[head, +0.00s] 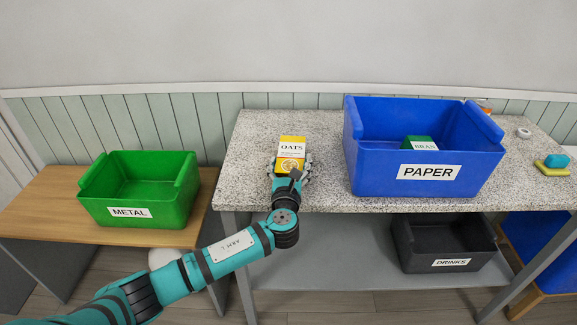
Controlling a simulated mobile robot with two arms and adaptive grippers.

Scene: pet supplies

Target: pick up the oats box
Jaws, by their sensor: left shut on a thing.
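The oats box (291,148) is yellow and white with the word OATS on its front. It stands upright on the speckled grey table (250,138), left of the blue bin. My left gripper (290,169) is shut on the lower part of the oats box, reaching it from the front. The fingers partly hide the box's lower sides and base, so I cannot tell whether it touches the table. My right gripper is not in view.
A blue PAPER bin (362,180) stands right of the oats box, with a green BRAN box (424,143) inside. A green METAL bin (170,210) sits on the lower wooden table (45,210). A dark DRINKS bin (425,258) is on the shelf below. Small items lie at the far right.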

